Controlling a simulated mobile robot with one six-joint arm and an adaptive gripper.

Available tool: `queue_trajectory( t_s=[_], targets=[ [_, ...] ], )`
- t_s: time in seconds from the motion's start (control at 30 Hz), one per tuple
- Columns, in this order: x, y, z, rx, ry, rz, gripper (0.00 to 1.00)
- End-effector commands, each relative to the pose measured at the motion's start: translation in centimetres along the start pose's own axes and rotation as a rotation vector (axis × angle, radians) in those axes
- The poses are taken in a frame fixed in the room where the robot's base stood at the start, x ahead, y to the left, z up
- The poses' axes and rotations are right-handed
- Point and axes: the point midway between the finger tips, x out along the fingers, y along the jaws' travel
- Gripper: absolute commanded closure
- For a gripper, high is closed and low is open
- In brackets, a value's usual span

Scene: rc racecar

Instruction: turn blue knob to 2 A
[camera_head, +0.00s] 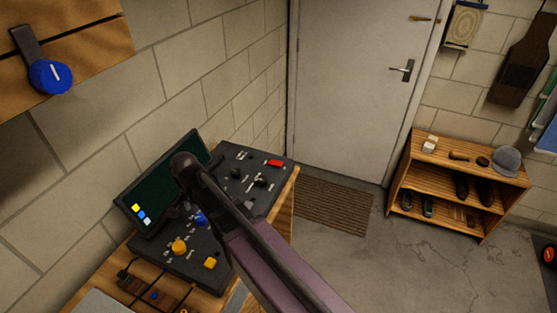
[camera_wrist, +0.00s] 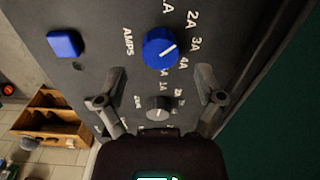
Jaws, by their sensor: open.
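The blue knob (camera_wrist: 160,47) sits on the dark control panel (camera_wrist: 110,18) in the wrist view. In the head view the blue knob (camera_head: 200,218) shows beside my arm. My gripper (camera_wrist: 161,77) is open and empty, its fingers spread wide with tips just below the blue knob in the picture, apart from it. In the head view my arm hides part of the panel.
A smaller grey knob (camera_wrist: 158,108) lies between my fingers in the wrist view. A blue square button (camera_wrist: 65,43) is left of the blue knob. A yellow knob (camera_head: 179,246), yellow button (camera_head: 211,262) and red switch (camera_head: 274,162) are on the panel. A screen (camera_head: 140,207) stands behind.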

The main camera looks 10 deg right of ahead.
Motion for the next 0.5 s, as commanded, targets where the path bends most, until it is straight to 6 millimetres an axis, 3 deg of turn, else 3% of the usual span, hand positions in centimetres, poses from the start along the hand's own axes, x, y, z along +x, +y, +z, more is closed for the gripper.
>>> queue_trajectory(
  t_s=[0.5],
  targets=[
    [-4.7, 0.0, 0.0, -0.001, 0.000, 0.000, 0.13]
  ],
)
